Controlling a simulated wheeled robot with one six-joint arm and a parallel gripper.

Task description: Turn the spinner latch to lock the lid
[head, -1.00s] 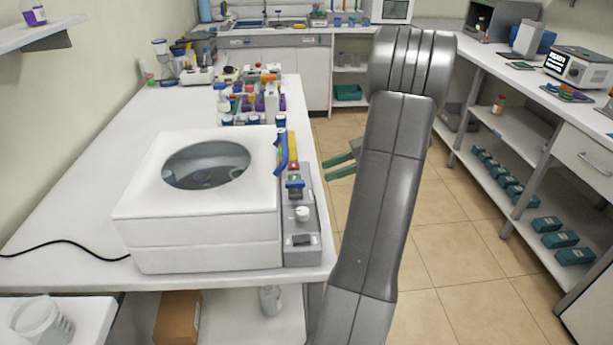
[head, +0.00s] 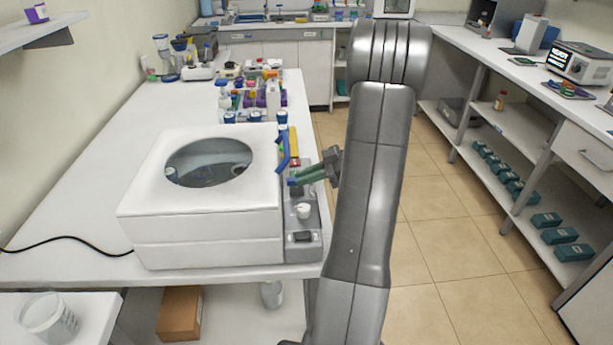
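The spinner (head: 200,225) is a white box at the near end of the left bench. Its lid (head: 140,195), with a round window, lies closed. A long blue handle (head: 283,152) stands at the lid's right edge, above the grey control strip. A smaller blue piece (head: 293,182) sits lower on that strip; I cannot tell which of the two is the latch. My gripper (head: 297,179), with green fingers, reaches in from the right with its tips at the smaller blue piece. Contact is unclear, and the finger gap is too small to judge.
A white knob (head: 303,210) and a dark switch (head: 303,236) lie on the strip nearer me. Bottles and colored racks (head: 255,100) stand behind the spinner. The floor (head: 425,240) to the right is clear. A shelved bench (head: 530,130) runs along the right.

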